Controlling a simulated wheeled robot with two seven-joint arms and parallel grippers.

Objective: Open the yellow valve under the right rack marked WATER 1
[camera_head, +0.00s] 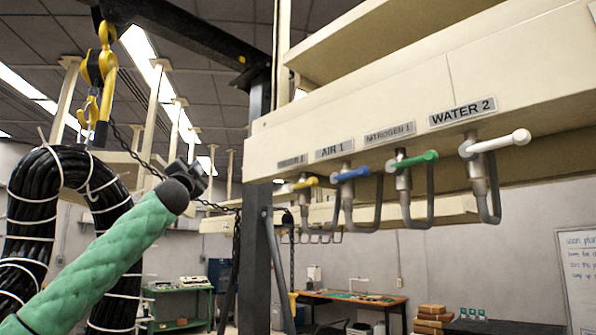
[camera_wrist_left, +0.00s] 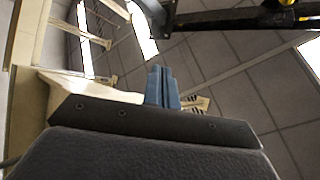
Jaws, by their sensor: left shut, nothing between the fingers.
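The yellow valve (camera_head: 305,183) is under the beige rack in the head view, leftmost in a row of valves. Its handle lies roughly sideways, across its pipe. The label above it (camera_head: 291,160) is small and blurred; I cannot read it fully. My left gripper (camera_head: 197,170) is raised at the end of the green-sleeved arm, left of the yellow valve and apart from it. In the left wrist view its blue-grey fingers (camera_wrist_left: 162,87) are together with nothing between them. The yellow valve cannot be made out in the wrist view. My right gripper is not in view.
Right of the yellow valve hang a blue valve (camera_head: 350,173), a green valve (camera_head: 413,160) and a white valve (camera_head: 498,142) with bent pipes. A dark post (camera_head: 257,215) stands between gripper and valves. A black cable coil (camera_head: 30,210) hangs from a yellow hook (camera_head: 100,70) at left.

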